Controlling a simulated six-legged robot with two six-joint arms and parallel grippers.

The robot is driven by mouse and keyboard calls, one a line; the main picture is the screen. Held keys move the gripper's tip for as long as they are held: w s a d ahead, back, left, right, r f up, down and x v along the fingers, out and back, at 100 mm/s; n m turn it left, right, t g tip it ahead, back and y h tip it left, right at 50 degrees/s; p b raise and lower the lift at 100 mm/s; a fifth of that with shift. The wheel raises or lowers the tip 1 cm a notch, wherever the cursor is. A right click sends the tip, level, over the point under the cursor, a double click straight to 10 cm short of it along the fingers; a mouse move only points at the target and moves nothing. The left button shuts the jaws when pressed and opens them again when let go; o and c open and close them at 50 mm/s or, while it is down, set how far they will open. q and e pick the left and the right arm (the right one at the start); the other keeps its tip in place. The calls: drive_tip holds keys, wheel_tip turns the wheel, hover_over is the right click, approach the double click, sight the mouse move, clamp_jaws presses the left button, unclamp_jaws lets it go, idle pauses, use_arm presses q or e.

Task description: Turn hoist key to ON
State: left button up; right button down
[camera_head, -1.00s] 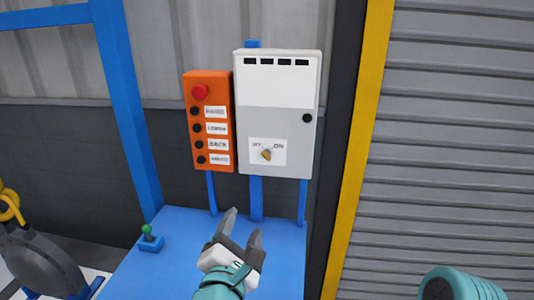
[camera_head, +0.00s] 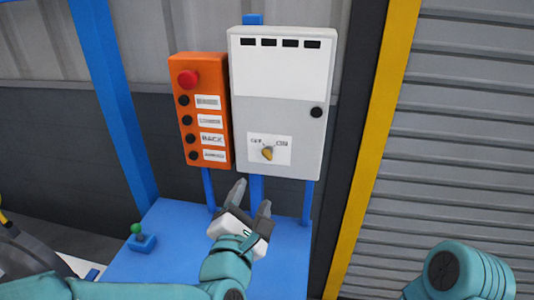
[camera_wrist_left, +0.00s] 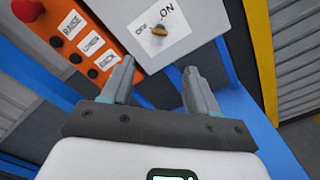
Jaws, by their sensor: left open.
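The hoist key (camera_head: 267,153) is a small yellow-orange knob on a white OFF/ON label (camera_head: 284,145), low on the grey-white control box (camera_head: 318,150). Its tip leans toward the upper left, on the OFF side. In the left wrist view the key (camera_wrist_left: 159,31) shows beyond the fingertips, with ON at its upper right. My left gripper (camera_head: 252,198) is open and empty, below the key and apart from it. My right gripper is not in view; only a part of my right arm shows at the lower right.
An orange button panel (camera_head: 222,120) with a red button (camera_head: 188,78) hangs left of the box. A blue stand (camera_head: 170,225) with a small green-topped lever (camera_head: 139,235) lies below. A yellow post (camera_head: 385,120) and grey shutter (camera_head: 460,130) are on the right.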

sight(266, 156)
use_arm(q)
drive_tip(key=w+d+p, duration=0.1)
drive_tip(key=w+p, duration=0.1)
drive_tip(key=w, duration=0.2)
drive_tip(key=w+p, duration=0.1)
drive_tip(key=w, duration=0.4)
drive_tip(key=w+d+p, duration=0.1)
drive_tip(key=w+p, duration=0.1)
drive_tip(key=w, duration=0.2)
drive_tip(key=shift+w+d+r+p, duration=0.2)
drive_tip(key=shift+d+r+p, duration=0.1)
drive_tip(key=shift+d+p, duration=0.05)
drive_tip(key=shift+w+d+f, duration=0.2)
drive_tip(key=shift+w+f, duration=0.05)
drive_tip(key=shift+w, duration=0.35)
drive_tip(key=shift+s, duration=0.1)
drive_tip(key=shift+s+a+r, duration=0.1)
drive_tip(key=shift+s, duration=0.05)
drive_tip(key=c, duration=1.1)
drive_tip(key=shift+o, duration=0.3)
